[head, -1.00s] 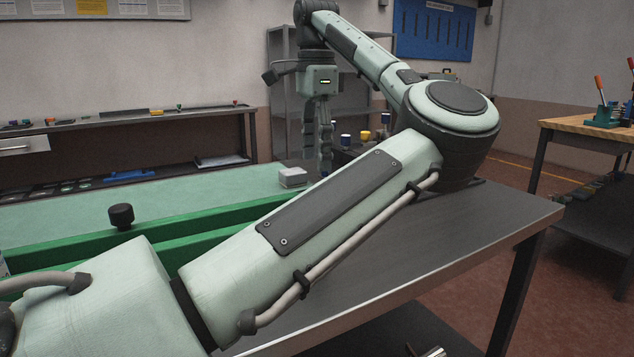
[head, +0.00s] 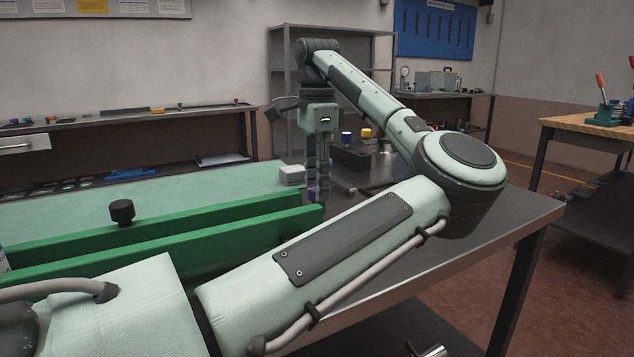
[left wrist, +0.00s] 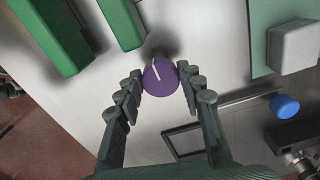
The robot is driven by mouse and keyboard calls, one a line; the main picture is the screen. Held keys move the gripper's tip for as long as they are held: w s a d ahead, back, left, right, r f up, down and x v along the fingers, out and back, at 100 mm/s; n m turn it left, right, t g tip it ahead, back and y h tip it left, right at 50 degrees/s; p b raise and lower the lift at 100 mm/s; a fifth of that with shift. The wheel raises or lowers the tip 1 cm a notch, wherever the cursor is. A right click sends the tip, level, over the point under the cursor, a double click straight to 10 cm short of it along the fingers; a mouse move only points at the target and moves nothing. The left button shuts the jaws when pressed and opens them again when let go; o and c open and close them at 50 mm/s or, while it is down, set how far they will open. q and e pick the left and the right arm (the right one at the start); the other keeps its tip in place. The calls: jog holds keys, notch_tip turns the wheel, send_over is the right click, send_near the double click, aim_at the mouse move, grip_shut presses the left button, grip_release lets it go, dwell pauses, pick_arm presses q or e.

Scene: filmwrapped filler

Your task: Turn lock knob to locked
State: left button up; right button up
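A round purple knob (left wrist: 160,76) with a white pointer line shows between my left fingers in the left wrist view. Its line points up and slightly left in that picture. In the head view only a sliver of the knob (head: 311,190) shows at the fingertips. My left gripper (left wrist: 162,73) points down over the bench, one finger on each side of the knob. The fingers stand apart with very narrow gaps to the knob; I cannot make out firm contact. My right gripper is in neither view.
Green rails (head: 220,235) with a black knob (head: 122,211) lie left of my left gripper. A whitish block (head: 292,175) sits close behind it. A blue-capped item (left wrist: 284,104) stands nearby. The grey bench (head: 480,215) is clear at the right.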

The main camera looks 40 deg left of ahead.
pick_arm(q)
jog(key=c, duration=0.5)
